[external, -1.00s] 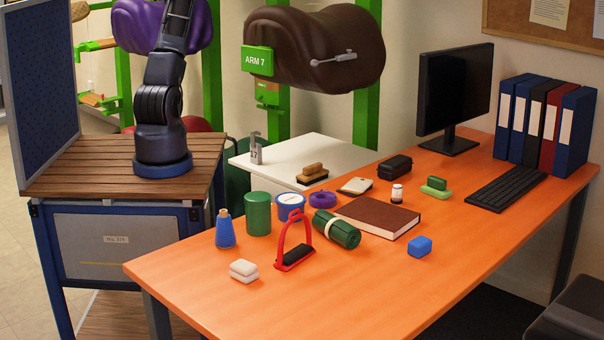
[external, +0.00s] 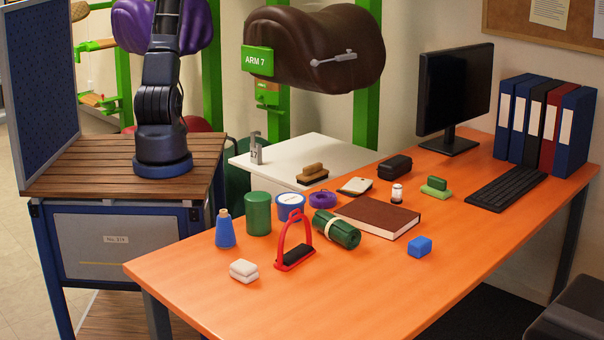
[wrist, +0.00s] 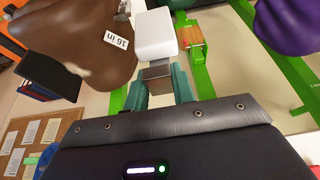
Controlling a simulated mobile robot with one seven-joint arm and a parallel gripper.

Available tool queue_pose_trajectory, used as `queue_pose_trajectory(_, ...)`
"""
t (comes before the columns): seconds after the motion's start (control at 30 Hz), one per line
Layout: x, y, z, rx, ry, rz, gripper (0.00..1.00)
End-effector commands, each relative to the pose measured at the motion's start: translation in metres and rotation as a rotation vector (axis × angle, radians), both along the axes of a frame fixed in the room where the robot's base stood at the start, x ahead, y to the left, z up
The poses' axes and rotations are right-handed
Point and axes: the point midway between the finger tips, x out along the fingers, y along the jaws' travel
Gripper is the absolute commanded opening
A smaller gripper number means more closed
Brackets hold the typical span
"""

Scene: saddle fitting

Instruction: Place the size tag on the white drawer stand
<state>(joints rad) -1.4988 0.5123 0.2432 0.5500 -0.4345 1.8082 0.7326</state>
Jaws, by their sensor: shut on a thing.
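In the wrist view my gripper (wrist: 160,88) has its teal fingers closed on a grey block at the base of a white, rounded plate (wrist: 156,34), which I take to be the size tag; no writing shows on the face turned to me. In the external view my gripper and the held tag are out of frame above. The white drawer stand (external: 318,148) stands between the wooden-topped bench and the orange desk, under the brown saddle. I cannot make out the stand in the wrist view.
A small grey upright piece marked 17 (external: 256,150) stands on the drawer stand's left side. The brown saddle (external: 315,48) hangs above on green posts and carries a "16 in" label (wrist: 115,42) in the wrist view. The orange desk (external: 330,285) holds several items.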

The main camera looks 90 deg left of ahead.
Motion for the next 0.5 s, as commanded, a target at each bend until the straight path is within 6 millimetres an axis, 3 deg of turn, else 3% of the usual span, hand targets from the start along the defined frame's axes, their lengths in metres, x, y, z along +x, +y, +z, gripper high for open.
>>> queue_pose_trajectory(0.37,0.016,0.033,-0.078,-0.004,-0.002,-0.057,0.00)
queue_pose_trajectory(0.5,0.029,0.049,-0.128,-0.006,-0.002,-0.093,0.00)
